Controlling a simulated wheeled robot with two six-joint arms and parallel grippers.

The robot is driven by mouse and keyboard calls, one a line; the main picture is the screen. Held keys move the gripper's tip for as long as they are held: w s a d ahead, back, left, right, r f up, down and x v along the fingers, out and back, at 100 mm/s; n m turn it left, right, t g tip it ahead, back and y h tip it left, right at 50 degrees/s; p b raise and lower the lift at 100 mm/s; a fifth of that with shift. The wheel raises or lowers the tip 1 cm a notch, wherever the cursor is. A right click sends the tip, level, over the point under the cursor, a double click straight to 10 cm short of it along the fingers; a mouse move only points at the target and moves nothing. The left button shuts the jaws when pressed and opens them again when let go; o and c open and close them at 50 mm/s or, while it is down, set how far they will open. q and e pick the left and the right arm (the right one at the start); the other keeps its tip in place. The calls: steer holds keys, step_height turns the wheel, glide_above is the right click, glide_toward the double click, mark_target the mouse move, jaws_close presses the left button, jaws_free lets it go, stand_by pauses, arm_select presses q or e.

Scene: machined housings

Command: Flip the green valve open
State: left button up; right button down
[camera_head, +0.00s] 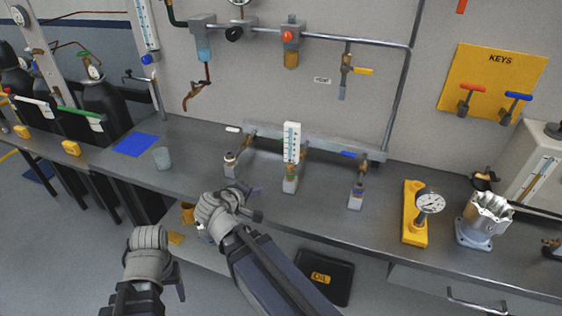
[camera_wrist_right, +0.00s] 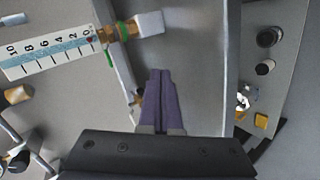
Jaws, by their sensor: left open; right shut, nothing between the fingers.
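The green-marked valve (camera_head: 290,172) sits below a white scale gauge (camera_head: 292,140) on the bench, the middle one of three similar fittings. In the right wrist view its brass body has a green ring (camera_wrist_right: 123,31), and a small green lever (camera_wrist_right: 109,58) shows beside it. My right gripper (camera_head: 254,191) is shut and empty, in front of the bench, left of and below the valve. Its purple fingers (camera_wrist_right: 159,75) are together, apart from the valve. My left gripper (camera_head: 180,288) is low in front of the bench, away from the valve; its fingers are mostly hidden.
Similar fittings stand left (camera_head: 231,163) and right (camera_head: 356,195) of the green one, the right one blue-marked. A pipe manifold (camera_head: 330,145) runs behind them. A yellow gauge stand (camera_head: 414,220) and metal housing (camera_head: 484,218) stand right. Bench between is clear.

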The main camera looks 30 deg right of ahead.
steer(key=w+d+n+t+h+b, duration=0.1)
steer(key=d+b, duration=0.1)
steer(key=w+d+n+t+h+b, duration=0.1)
steer(key=d+b, duration=0.1)
steer(key=b, duration=0.1)
steer(key=w+d+n+t+h+b, duration=0.1)
steer(key=w+d+t+b, duration=0.1)
steer(key=b, duration=0.1)
steer(key=shift+h, duration=0.4)
steer(key=shift+w+d+r+n+t+b, duration=0.2)
steer(key=shift+w+n+t+b, duration=0.15)
steer(key=shift+t+b, duration=0.2)
steer(key=shift+r+n, duration=0.2)
steer(key=shift+n, duration=0.05)
steer(key=shift+w+d+h, duration=0.1)
steer(key=shift+d+h, duration=0.05)
steer(key=shift+h, duration=0.15)
steer(key=x, duration=1.3)
steer(key=shift+w+d, duration=0.25)
steer(key=shift+w, duration=0.05)
steer(key=shift+w, duration=0.15)
